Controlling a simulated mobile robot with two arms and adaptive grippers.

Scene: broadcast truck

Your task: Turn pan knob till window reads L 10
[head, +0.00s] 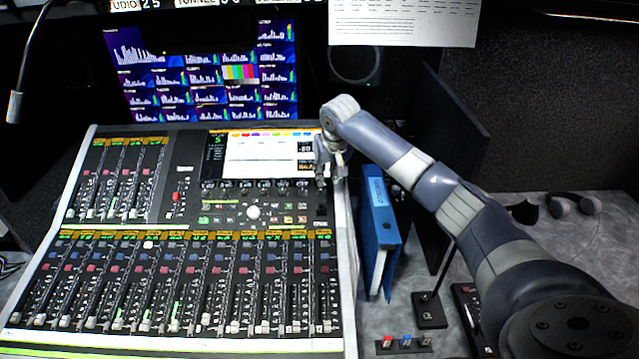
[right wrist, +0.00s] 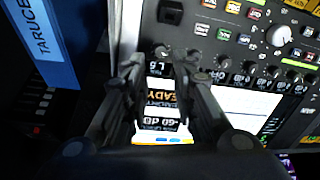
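The mixing console (head: 172,205) has a screen (head: 258,155) with a row of small knobs below it. My right gripper (head: 327,168) is over the right end of this screen and knob row. In the right wrist view, its two fingers (right wrist: 160,65) stand apart, with part of the screen showing between them. The dark end knob (right wrist: 161,52) lies just beyond and between the fingertips; I cannot tell whether they touch it. My left gripper is not in view.
A blue binder (head: 380,225) stands right of the console, close to my right arm; it also shows in the right wrist view (right wrist: 55,40). A dark monitor panel (head: 455,140), a small black stand (head: 430,310) and headphones (head: 575,205) are further right.

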